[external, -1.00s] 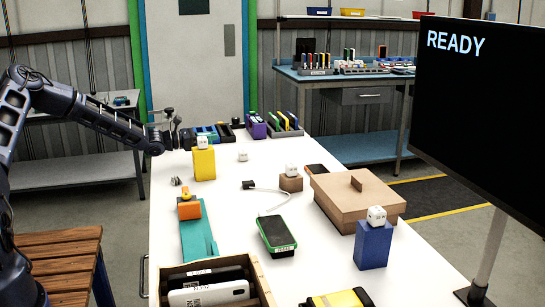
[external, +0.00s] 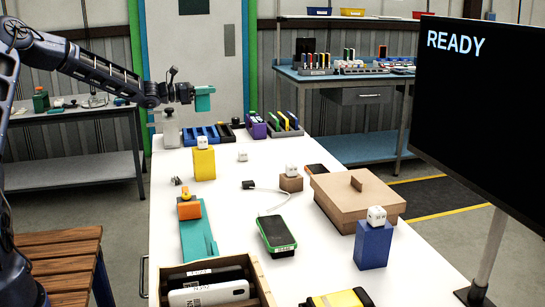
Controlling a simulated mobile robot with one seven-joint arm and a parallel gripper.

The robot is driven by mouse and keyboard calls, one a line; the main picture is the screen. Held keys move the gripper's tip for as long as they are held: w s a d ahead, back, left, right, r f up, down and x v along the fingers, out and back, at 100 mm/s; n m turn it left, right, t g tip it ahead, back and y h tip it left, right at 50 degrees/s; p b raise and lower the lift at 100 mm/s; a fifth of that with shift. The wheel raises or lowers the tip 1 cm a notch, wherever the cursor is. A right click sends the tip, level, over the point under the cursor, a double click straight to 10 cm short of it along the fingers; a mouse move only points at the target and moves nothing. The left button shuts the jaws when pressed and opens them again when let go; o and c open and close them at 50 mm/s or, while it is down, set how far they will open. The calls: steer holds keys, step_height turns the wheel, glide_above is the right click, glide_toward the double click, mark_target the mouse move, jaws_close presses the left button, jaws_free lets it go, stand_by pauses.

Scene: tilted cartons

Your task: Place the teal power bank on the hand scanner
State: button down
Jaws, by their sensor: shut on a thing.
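My gripper (external: 190,95) is raised above the far left end of the white table, shut on the teal power bank (external: 204,99). The power bank juts out to the right of the fingers, clear of the table. A black handheld device with a green rim (external: 276,234) lies screen up on the near middle of the table, well away from my gripper. It looks like the hand scanner, but its label is too small to read.
Near it are an open wooden box (external: 262,285) with phones, a teal stand with an orange block (external: 198,240), a lidded cardboard box (external: 340,200) and a blue block (external: 373,245). A yellow block (external: 204,164) and blue tray (external: 201,136) stand farther back. A monitor (external: 480,110) overhangs the right.

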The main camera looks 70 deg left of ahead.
steer(key=w+d+r+m+g+h, duration=0.1)
steer(key=w+d+m+h, duration=0.15)
steer(key=w+d, duration=0.8)
steer(key=w+d+r+m+g+h, duration=0.15)
steer(key=w+d+h, duration=0.25)
steer(key=d, duration=1.4)
steer(key=w+d+r+m+h, duration=0.1)
steer(key=w+d+m+h, duration=0.45)
steer(key=d, duration=0.85)
steer(key=m+g+h, duration=0.5)
steer(key=g+h, duration=0.1)
steer(key=g, duration=0.3)
glide_above(348, 304)
steer(key=shift+t, duration=0.25)
step_height(348, 304, down, 19)
steer(key=shift+r, duration=0.1)
steer(key=c, duration=1.6)
jaws_free()
steer(key=shift+f, duration=0.2)
steer(key=o, duration=0.3)
steer(key=shift+o, duration=0.2)
